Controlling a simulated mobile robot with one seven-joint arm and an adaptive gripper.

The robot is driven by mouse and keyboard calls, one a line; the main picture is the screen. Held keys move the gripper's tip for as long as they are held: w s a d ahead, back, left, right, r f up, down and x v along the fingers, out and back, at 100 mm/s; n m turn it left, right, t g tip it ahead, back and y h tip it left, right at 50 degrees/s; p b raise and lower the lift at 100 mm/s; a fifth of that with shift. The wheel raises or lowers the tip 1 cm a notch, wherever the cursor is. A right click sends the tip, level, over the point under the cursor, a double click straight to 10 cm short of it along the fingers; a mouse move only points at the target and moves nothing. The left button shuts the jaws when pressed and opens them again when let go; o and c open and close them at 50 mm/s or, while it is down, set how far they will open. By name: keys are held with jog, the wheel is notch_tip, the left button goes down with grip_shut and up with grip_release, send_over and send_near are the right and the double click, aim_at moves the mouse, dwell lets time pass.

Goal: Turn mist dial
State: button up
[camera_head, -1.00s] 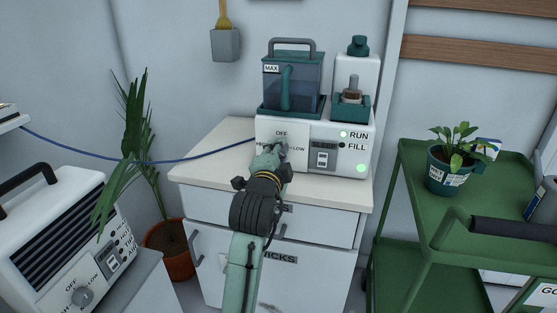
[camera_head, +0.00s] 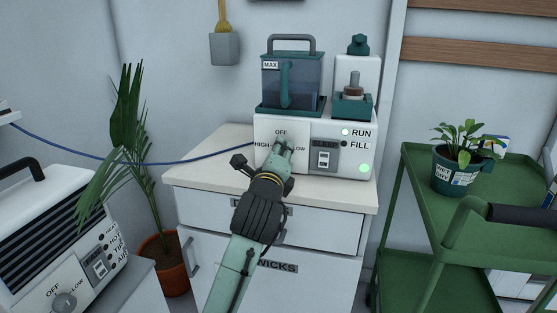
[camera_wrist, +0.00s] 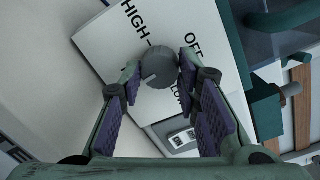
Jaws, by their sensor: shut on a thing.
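The white mist machine (camera_head: 300,128) stands on the cabinet top, with OFF, HIGH and LOW printed around its dial. The grey round dial (camera_wrist: 159,68) shows between my fingertips in the wrist view, against the white panel (camera_wrist: 112,42). My gripper (camera_head: 284,146) is at the machine's front in the head view and hides most of the dial there. In the wrist view my gripper (camera_wrist: 158,72) has one finger on each side of the dial and is shut on it. I cannot tell exactly where the dial points.
The machine carries a clear tank (camera_head: 291,82) with a MAX label and a white bottle (camera_head: 357,72). Green lights show by RUN and below FILL. A green cart (camera_head: 420,185) with a potted plant (camera_head: 460,165) is at right. A second machine (camera_head: 50,225) and a palm (camera_head: 128,130) are at left.

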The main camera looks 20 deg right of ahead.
jog(key=shift+m, duration=0.5)
jog(key=o, duration=1.2)
jog(key=shift+c, duration=0.2)
jog(key=v, duration=0.7)
jog(key=shift+s, duration=0.25)
jog(key=shift+a, duration=0.1)
